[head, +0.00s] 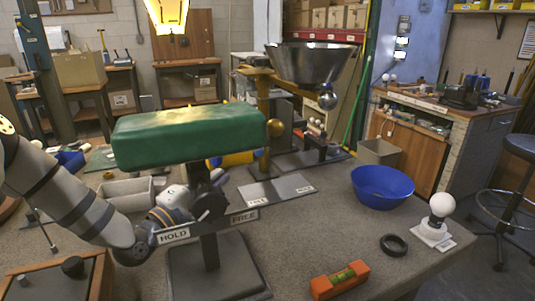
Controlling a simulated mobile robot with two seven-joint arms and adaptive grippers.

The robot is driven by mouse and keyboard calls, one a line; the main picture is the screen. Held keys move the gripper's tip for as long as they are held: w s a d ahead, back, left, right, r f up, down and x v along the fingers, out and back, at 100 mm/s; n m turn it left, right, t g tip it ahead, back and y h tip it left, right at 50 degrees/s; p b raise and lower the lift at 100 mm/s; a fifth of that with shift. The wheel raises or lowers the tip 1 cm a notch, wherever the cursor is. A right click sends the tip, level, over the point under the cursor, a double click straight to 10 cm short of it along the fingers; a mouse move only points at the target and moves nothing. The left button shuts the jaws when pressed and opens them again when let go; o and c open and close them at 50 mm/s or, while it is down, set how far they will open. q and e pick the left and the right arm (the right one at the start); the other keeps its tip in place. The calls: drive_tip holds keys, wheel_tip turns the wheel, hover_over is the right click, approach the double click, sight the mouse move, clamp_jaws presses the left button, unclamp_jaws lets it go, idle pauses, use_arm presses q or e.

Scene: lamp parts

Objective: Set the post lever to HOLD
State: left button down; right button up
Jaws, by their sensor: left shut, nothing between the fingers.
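The post (208,250) stands on a dark square base plate (215,276) near the table's front, with a green padded block (190,136) on top. A label strip (208,229) crosses it, with HOLD at the left end and FREE at the right. My left arm comes in from the left and bends up behind the HOLD end. My left gripper (210,205) is shut and empty, close to the post just above the strip. The lever is not clearly told apart from the dark gripper parts, so I cannot tell its setting or any contact. My right gripper is out of view.
A second stand (264,125) behind carries a metal bowl (307,63). A blue bowl (382,188), a white bulb (441,207), a black ring (393,245) and an orange level (339,281) are to the right. A wooden box (60,278) is front left.

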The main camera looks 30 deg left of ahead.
use_arm(q)
drive_tip(key=shift+s+d, duration=0.1)
drive_tip(key=shift+s, duration=0.25)
drive_tip(key=w+r, duration=0.1)
drive_tip(key=w, duration=0.9)
drive_tip(key=shift+d+r+b, duration=0.25)
drive_tip(key=shift+d+b, duration=0.1)
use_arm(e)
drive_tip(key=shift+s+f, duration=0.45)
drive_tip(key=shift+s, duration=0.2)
